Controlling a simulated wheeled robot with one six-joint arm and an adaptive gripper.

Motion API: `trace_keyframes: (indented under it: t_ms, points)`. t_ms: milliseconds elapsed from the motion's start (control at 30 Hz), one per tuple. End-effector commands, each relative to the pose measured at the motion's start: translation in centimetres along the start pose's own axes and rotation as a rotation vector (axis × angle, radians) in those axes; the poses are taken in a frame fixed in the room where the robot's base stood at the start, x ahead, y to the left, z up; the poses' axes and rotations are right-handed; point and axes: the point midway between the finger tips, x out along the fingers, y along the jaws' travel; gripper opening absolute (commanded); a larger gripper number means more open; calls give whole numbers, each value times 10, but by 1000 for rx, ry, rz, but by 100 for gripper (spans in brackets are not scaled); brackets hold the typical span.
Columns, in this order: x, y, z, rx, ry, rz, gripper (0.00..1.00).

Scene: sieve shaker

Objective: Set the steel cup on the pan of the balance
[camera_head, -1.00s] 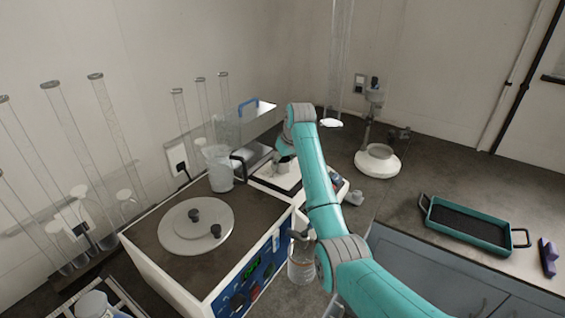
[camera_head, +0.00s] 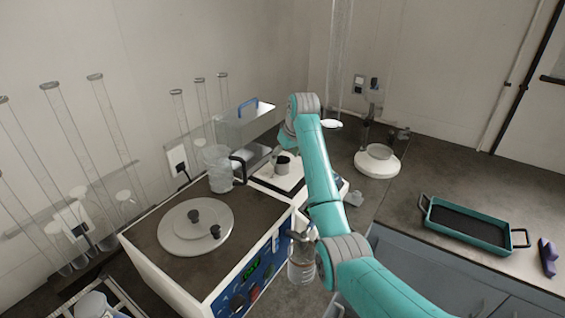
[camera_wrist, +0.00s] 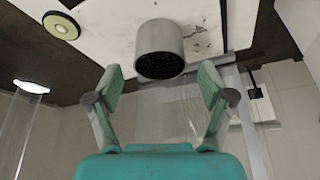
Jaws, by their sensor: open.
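The steel cup (camera_head: 282,166), with dark grains inside, stands upright on the white balance (camera_head: 268,180) behind the shaker box. In the wrist view the cup (camera_wrist: 160,42) rests on the balance's pale, speckled top (camera_wrist: 115,20). My gripper (camera_wrist: 160,73) is open and empty. Its two fingers show on either side below the cup, apart from it.
A glass jug (camera_head: 219,172) with a black handle stands just left of the balance. A clear box with a blue handle (camera_head: 248,106) is behind it. A glass jar (camera_head: 300,268) stands beside the shaker box (camera_head: 165,250).

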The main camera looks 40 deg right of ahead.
Motion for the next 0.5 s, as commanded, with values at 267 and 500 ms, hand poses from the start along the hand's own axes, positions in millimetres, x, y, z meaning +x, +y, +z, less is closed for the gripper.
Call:
trace_keyframes:
  t_ms: [267,500]
  points:
    - [-55,1,0,1,3,1,81]
    - [-79,0,0,1,0,0,81]
